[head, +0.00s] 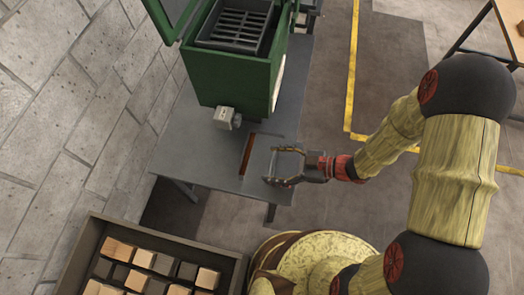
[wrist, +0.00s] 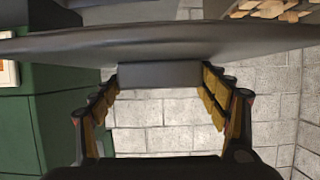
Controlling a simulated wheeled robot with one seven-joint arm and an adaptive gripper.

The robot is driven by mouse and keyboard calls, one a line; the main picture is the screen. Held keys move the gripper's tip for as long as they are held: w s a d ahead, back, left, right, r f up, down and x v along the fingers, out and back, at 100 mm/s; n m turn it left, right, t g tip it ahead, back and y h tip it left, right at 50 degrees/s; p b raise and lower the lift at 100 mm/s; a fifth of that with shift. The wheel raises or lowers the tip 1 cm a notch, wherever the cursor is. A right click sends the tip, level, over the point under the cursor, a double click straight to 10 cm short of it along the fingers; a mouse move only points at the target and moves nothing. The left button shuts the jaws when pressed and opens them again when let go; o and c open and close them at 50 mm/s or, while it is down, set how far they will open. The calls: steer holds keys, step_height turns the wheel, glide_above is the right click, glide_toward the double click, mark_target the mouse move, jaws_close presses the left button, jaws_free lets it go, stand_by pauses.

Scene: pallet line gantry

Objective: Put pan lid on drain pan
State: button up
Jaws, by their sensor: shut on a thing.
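The pan lid (wrist: 160,42) is a wide dark grey plate, seen almost edge-on across the top of the wrist view. Its grey block-shaped handle (wrist: 160,74) sits between the finger pads of my gripper (wrist: 160,98). In the head view my gripper (head: 285,164) is shut on the lid (head: 261,163), which shows as a grey plate over the table. A narrow reddish-brown strip (head: 247,154) shows along the lid's left side; it appears to be the inside of the drain pan, mostly hidden by the lid. I cannot tell whether lid and pan touch.
A green machine (head: 237,80) with a dark grate (head: 239,27) stands on the grey table (head: 190,150) behind the lid. A crate (head: 213,252) of wooden and dark blocks is at lower left. A block wall (head: 75,95) borders the left. Floor is open at right.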

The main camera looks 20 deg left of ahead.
mark_target(269, 152)
steer(key=w+a+f, duration=0.1)
steer(key=w+a+f+b, duration=0.1)
steer(key=w, duration=0.1)
steer(key=w+a+f, duration=0.1)
steer(key=a, duration=0.1)
steer(key=shift+w+f+b, duration=0.1)
steer(key=shift+w+b, duration=0.25)
steer(key=shift+w, duration=0.05)
steer(key=w+f, duration=0.1)
steer(key=w+a+f+b, duration=0.1)
steer(key=f, duration=0.1)
steer(key=w+a+f, duration=0.1)
steer(key=shift+w+a+f+b, duration=0.2)
steer(key=shift+a+f+b, duration=0.1)
steer(key=shift+b, duration=0.1)
steer(key=shift+w+a+f+b, duration=0.1)
steer(key=shift+w+f+b, duration=0.2)
steer(key=shift+f, duration=0.4)
steer(key=shift+w+a+f+b, duration=0.15)
steer(key=shift+f+b, duration=0.2)
steer(key=shift+f, duration=0.4)
steer(key=shift+w+a+f+b, duration=0.1)
steer(key=shift+f+b, duration=0.25)
steer(key=shift+f, duration=0.35)
steer(key=shift+f, duration=0.1)
steer(key=shift+f, duration=0.35)
steer(key=o, duration=1.2)
steer(key=shift+o, duration=0.2)
